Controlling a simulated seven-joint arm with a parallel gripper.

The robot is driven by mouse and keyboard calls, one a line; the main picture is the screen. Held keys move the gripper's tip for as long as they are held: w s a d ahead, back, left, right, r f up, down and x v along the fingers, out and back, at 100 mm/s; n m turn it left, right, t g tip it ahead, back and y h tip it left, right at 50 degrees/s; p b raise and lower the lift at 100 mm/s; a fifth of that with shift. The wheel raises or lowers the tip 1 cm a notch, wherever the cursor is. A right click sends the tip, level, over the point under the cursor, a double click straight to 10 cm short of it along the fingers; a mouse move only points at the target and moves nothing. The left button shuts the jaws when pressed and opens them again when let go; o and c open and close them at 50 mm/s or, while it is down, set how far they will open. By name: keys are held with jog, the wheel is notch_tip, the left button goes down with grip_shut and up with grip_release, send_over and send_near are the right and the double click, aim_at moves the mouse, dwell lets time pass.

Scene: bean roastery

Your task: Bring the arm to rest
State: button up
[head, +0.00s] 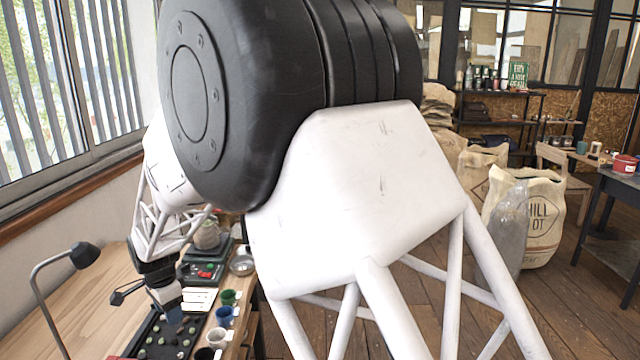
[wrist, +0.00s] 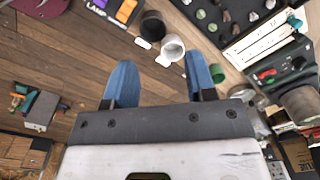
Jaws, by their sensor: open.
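My gripper (head: 172,316) is in the head view at lower left, above the workbench and the black tray of beans; my own arm covers much of that view. In the wrist view my gripper (wrist: 160,82) shows two blue fingers spread apart. Nothing is held between them. A white cup (wrist: 173,47) and a black cup (wrist: 152,26) appear beyond the fingertips in that view. I cannot tell the exact height of the fingers above the bench.
The black tray (head: 138,352) holds several beans. A green cup (head: 229,297), a blue cup (head: 224,317) and others line its right side. A desk lamp (head: 84,256) stands at left. A green machine (head: 206,271) sits behind. Sacks (head: 526,218) stand on the floor at right.

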jog(key=s+d+r+n, duration=0.15)
jog(key=d+r, duration=0.35)
jog(key=d, duration=0.7)
jog(key=s+d+r+n+t, duration=0.1)
jog(key=s+d+r, duration=0.2)
jog(key=d+r, duration=0.55)
jog(key=s+d+r+n, duration=0.1)
jog(key=s+d+r, duration=0.1)
jog(key=d, duration=1.2)
jog(key=s+d+n+t, duration=0.1)
jog(key=s+d+n, duration=0.3)
jog(key=s+d, duration=1.7)
jog(key=shift+s+d+r, duration=0.3)
jog(key=shift+s+r, duration=0.05)
jog(key=shift+s, duration=0.8)
